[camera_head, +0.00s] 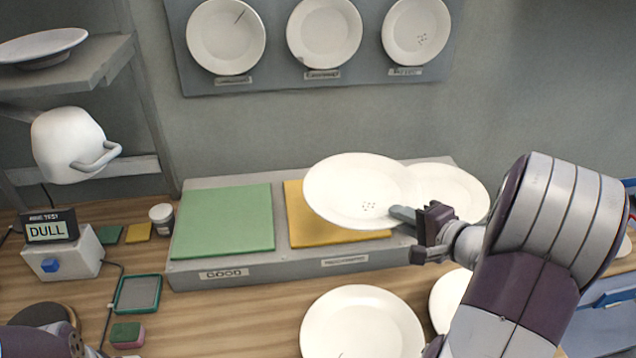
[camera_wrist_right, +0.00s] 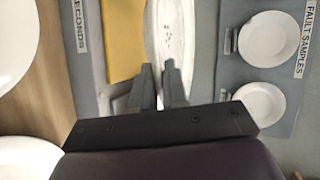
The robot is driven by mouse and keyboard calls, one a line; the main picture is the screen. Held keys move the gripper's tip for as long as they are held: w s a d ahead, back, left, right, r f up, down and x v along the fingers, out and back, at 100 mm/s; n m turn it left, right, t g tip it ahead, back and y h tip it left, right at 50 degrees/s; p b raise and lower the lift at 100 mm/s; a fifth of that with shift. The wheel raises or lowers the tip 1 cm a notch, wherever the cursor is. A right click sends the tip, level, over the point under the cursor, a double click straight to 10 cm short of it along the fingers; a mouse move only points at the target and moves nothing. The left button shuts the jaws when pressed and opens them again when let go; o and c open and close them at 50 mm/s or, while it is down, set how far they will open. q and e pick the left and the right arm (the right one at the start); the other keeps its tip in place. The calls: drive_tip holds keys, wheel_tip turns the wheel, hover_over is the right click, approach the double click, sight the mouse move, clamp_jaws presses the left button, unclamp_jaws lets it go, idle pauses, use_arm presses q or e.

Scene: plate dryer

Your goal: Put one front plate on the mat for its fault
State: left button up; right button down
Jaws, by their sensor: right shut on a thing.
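My right gripper (camera_head: 408,217) is shut on the rim of a white plate (camera_head: 345,185). The plate is held nearly level above the yellow mat (camera_head: 298,228) and has a cluster of small dark specks near its front. In the right wrist view the fingers (camera_wrist_right: 160,85) grip the plate (camera_wrist_right: 172,35), seen nearly edge-on. Another white plate (camera_head: 458,190) is behind it at the right of the bench block. A green mat (camera_head: 225,220), labelled GOOD, lies to the left. Two front plates (camera_head: 362,318) (camera_head: 445,300) lie on the table; my arm partly hides the right one.
The wall board (camera_head: 275,82) holds sample plates: one with a dark line, one without a clear mark, one with specks. A tester (camera_head: 55,232) reading DULL, a kettle-like white jug (camera_head: 70,145), a cup (camera_head: 161,216), a tray (camera_head: 138,294) and a sponge (camera_head: 127,334) are at left.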

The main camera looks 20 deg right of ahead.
drive_tip(key=x, duration=0.4)
drive_tip(key=d+f+b+x, duration=0.1)
drive_tip(key=x, duration=0.3)
drive_tip(key=f+b+x, duration=0.1)
drive_tip(key=x, duration=0.4)
drive_tip(key=shift+s+d+f, duration=0.2)
drive_tip(key=shift+d, duration=0.1)
wheel_tip(320, 180, down, 3)
drive_tip(key=shift+s+f+b, duration=0.1)
drive_tip(key=shift+f+b, duration=0.05)
drive_tip(key=shift+b, duration=0.2)
drive_tip(key=shift+f, duration=0.35)
drive_tip(key=c, duration=1.4)
unclamp_jaws()
drive_tip(key=shift+f, duration=0.1)
